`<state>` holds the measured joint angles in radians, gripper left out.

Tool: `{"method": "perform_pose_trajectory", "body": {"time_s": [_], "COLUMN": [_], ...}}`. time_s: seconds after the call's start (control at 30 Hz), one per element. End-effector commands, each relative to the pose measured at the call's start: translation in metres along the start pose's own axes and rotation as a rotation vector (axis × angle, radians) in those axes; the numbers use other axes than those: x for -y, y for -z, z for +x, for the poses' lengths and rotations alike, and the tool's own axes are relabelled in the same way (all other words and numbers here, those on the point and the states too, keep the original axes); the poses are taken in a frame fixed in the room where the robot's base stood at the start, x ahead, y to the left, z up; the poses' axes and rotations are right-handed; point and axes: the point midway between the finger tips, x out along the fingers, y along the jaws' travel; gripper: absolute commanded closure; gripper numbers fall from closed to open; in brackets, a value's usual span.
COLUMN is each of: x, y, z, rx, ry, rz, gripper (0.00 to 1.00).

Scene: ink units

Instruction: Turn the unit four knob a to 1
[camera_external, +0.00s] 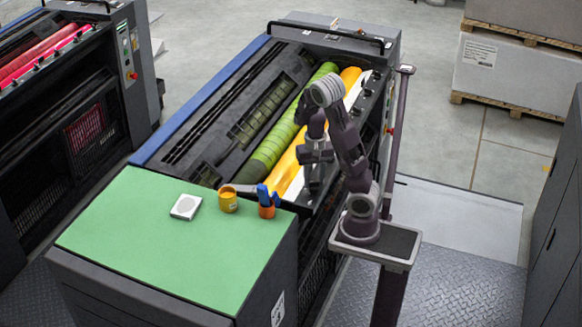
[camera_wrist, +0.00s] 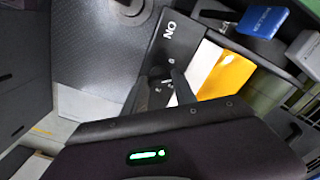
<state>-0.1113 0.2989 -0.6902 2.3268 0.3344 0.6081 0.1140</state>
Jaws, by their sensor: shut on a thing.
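In the external view the ink unit (camera_external: 219,110) is the long dark press with green and yellow rollers. My gripper (camera_external: 313,198) reaches down at the near end of its right edge, beside the white strip. The wrist view shows my gripper (camera_wrist: 163,88) shut on a small dark knob (camera_wrist: 156,74) on the unit's black end panel.
A green-topped cabinet (camera_external: 130,235) at the near end carries a white box (camera_external: 186,206), a yellow cup (camera_external: 228,203) and an orange holder (camera_external: 266,210) with blue items. More dark knobs (camera_external: 367,92) line the unit's right edge. Stacked boxes (camera_external: 515,75) stand far right.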

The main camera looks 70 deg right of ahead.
Motion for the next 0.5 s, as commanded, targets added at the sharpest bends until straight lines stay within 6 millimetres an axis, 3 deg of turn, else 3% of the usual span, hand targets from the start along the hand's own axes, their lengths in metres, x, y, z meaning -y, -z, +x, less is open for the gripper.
{"method": "perform_pose_trajectory", "body": {"time_s": [0.5], "x": [0.0002], "y": [0.0007], "z": [-0.0005], "rx": [-0.001], "ry": [0.001], "rz": [0.179], "gripper": [1.00]}}
